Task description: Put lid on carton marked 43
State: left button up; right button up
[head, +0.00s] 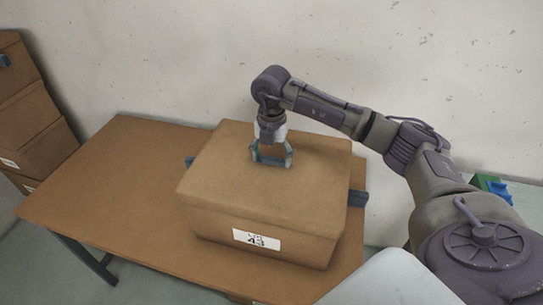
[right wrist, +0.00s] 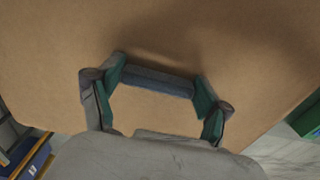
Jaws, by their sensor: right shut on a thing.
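The brown carton (head: 262,257) has a white label reading 43 on its front and stands on the brown table. A brown lid (head: 215,165) lies over the top of the carton, its rim close around the walls. Whether it is fully seated I cannot tell. My right gripper (head: 271,160) points down at the middle of the lid, shut on its handle. In the right wrist view, the fingers (right wrist: 155,100) sit at both ends of a dark blue-grey bar (right wrist: 158,82) on the lid (right wrist: 230,35). My left gripper is not in view.
Blue-grey pieces (head: 358,198) stick out at the carton's left and right sides. The table (head: 90,185) is clear to the left. More brown cartons (head: 40,155) are stacked at the far left. A green and blue item (head: 492,186) is at the right, behind my arm.

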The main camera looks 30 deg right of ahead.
jog(key=o, duration=1.5)
jog(key=shift+c, duration=0.2)
jog(key=shift+r+p, duration=2.5)
jog(key=shift+r, duration=1.05)
jog(key=shift+f, duration=0.1)
